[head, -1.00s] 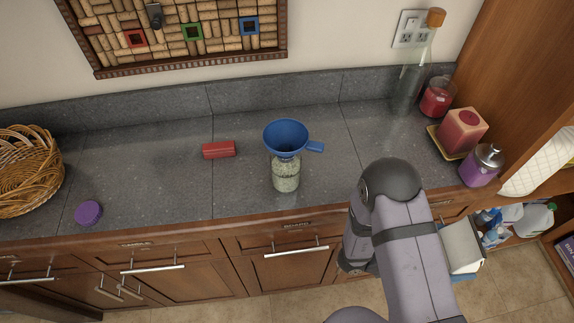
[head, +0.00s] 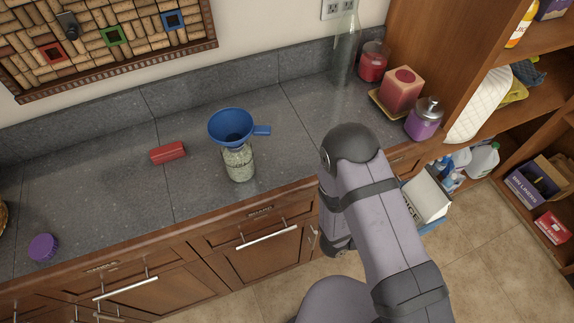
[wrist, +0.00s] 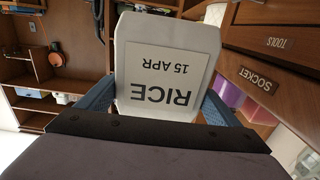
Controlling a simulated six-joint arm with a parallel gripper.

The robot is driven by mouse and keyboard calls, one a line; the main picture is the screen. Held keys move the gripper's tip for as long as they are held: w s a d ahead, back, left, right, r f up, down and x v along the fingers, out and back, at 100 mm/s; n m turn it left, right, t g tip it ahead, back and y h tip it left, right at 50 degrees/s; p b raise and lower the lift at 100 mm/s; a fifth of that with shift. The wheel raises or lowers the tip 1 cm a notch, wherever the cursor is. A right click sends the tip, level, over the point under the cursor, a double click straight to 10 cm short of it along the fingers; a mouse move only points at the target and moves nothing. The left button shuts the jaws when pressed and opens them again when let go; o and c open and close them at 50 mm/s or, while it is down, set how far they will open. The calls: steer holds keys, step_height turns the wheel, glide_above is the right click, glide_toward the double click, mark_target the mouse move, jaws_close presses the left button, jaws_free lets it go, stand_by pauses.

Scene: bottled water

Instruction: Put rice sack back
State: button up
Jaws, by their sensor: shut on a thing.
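The rice sack (wrist: 164,70) is white, with a label reading "RICE 15 APR" that appears upside down in the wrist view. My gripper (wrist: 160,100) has its blue fingers on either side of the sack and is shut on it. In the head view, the white sack (head: 426,198) shows right of my arm, below counter height and in front of the cabinets. My arm hides part of it there. A glass jar (head: 239,163) holding pale grains stands on the counter, with a blue funnel (head: 231,124) in its mouth.
A red block (head: 168,152) and a purple lid (head: 43,248) lie on the counter. A purple dispenser (head: 424,120), a pink candle (head: 402,89) and a glass bottle (head: 345,52) stand at its right end. Open shelves (head: 540,95) are at the right. The floor (head: 470,255) between is clear.

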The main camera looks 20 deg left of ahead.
mark_target(440, 213)
steer(key=shift+m+g+h, duration=0.7)
steer(key=shift+g, duration=0.1)
steer(key=d, duration=0.3)
steer(key=s+d, duration=0.1)
steer(key=d, duration=0.1)
steer(key=shift+w+d+r, duration=0.1)
steer(key=shift+d, duration=0.05)
steer(key=w+a+r+n+t+y+p, duration=0.35)
steer(key=a+r, duration=0.35)
steer(key=a, duration=0.3)
steer(key=s+a+r+n+t+y+p, duration=0.2)
steer(key=s+a+r+n+y, duration=0.3)
steer(key=a+r, duration=0.7)
steer(key=a+r+n+t+y+p, duration=0.1)
steer(key=a+r+n+y+p, duration=0.15)
steer(key=a+r+y, duration=0.9)
steer(key=s+a+n+g+y+p, duration=0.1)
steer(key=s+a+n+g+y, duration=0.6)
steer(key=s+a, duration=1)
steer(key=s+a+f+t+b, duration=0.1)
steer(key=a+f+b, duration=0.1)
steer(key=a+f, duration=0.4)
steer(key=s+a+f+n+t+b, duration=0.1)
steer(key=a+f+b, duration=0.2)
steer(key=a+f, duration=0.3)
steer(key=shift+s+f, duration=0.15)
steer(key=shift+f, duration=2.3)
steer(key=shift+f, duration=0.1)
